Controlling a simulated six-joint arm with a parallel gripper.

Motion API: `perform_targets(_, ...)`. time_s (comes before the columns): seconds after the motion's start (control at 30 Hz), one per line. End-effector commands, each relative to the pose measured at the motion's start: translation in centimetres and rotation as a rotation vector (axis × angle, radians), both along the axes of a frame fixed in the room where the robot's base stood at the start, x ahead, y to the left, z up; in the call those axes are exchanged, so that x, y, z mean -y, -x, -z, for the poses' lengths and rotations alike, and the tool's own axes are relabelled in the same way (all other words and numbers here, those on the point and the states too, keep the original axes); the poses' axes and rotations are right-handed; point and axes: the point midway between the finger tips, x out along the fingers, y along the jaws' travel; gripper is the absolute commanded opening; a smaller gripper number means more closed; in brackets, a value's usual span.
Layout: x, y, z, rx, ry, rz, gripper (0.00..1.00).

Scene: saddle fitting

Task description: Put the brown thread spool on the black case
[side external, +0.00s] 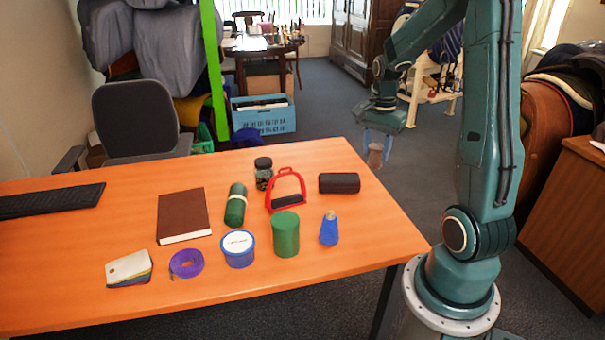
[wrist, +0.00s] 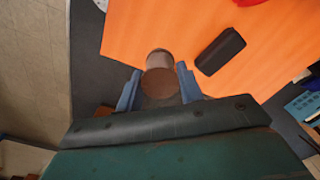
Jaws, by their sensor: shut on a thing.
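The brown thread spool (side external: 376,155) hangs in my gripper (side external: 377,146), high at the right of the table's back right edge. In the wrist view the spool (wrist: 159,80) sits between the two blue fingers of my gripper (wrist: 159,88), which are shut on it. The black case (side external: 339,183) lies on the table near its right edge, left of and below the spool in the side view. In the wrist view the case (wrist: 220,51) is to the right of the spool, apart from it. Its visible top is bare.
A red stirrup (side external: 286,190) stands just left of the case, with a dark jar (side external: 263,173) behind. A blue cone-shaped thing (side external: 329,229) and a green cylinder (side external: 285,235) stand nearer the front. The table (side external: 370,235) is clear right of the case.

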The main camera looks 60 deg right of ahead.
Motion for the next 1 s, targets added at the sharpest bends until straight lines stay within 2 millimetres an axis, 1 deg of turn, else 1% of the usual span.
perform_targets(0.5, 6.0, -6.9, -2.5, 0.001, 0.002, -0.061, 0.14)
perform_targets(0.8, 8.9, -10.7, -3.9, 0.001, 0.002, -0.100, 0.14)
perform_targets(1.0, 10.4, -12.8, -4.7, 0.000, 0.001, -0.122, 0.14)
